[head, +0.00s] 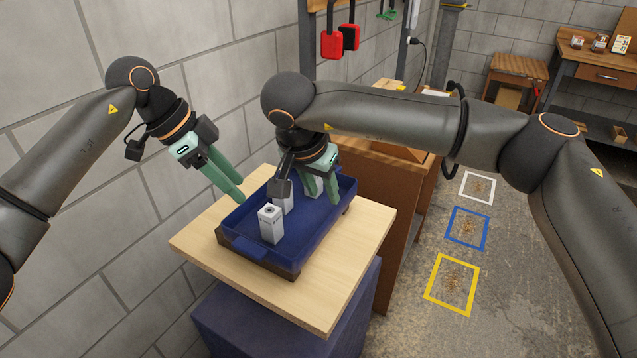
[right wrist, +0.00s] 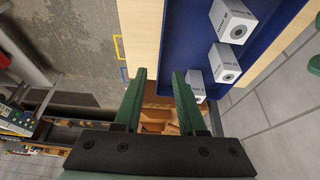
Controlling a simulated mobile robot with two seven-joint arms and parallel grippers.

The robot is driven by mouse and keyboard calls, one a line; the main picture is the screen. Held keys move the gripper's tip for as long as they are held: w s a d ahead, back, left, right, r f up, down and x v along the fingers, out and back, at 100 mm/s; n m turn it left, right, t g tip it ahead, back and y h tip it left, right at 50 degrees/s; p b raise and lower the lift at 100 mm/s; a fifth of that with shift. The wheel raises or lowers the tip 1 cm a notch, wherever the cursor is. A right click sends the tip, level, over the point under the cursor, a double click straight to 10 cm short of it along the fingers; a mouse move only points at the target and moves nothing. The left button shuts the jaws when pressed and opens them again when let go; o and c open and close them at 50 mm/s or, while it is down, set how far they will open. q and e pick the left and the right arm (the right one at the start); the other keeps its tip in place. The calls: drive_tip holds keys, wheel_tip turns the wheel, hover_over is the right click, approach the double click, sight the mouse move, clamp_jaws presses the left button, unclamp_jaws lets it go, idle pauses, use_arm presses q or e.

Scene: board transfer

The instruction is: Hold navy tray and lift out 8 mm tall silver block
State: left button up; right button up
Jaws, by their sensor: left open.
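The navy tray (head: 325,217) lies on a light wooden tabletop; its wall also shows in the right wrist view (right wrist: 176,45). Three silver blocks stand in it: a front one (head: 271,226), a middle one (head: 288,203), and a far one partly hidden behind my right gripper. The right wrist view shows a top block (right wrist: 232,20), a middle block (right wrist: 225,63) and a lower block (right wrist: 195,84). Their labels are too small to read. My left gripper (head: 240,197) is open by the tray's left rim, contact unclear. My right gripper (head: 322,199) is open and empty over the tray's right part.
The wooden tabletop (head: 340,290) is bare around the tray. A grey block wall (head: 60,120) runs along the left. A brown cabinet (head: 395,220) stands right behind the table. White, blue (head: 467,228) and yellow frames mark the floor. A workbench (head: 590,70) stands far right.

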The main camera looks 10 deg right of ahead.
sight(331, 215)
drive_tip(key=x, duration=1)
drive_tip(key=shift+f, duration=0.15)
drive_tip(key=shift+c, duration=0.2)
clamp_jaws()
idle(1.2)
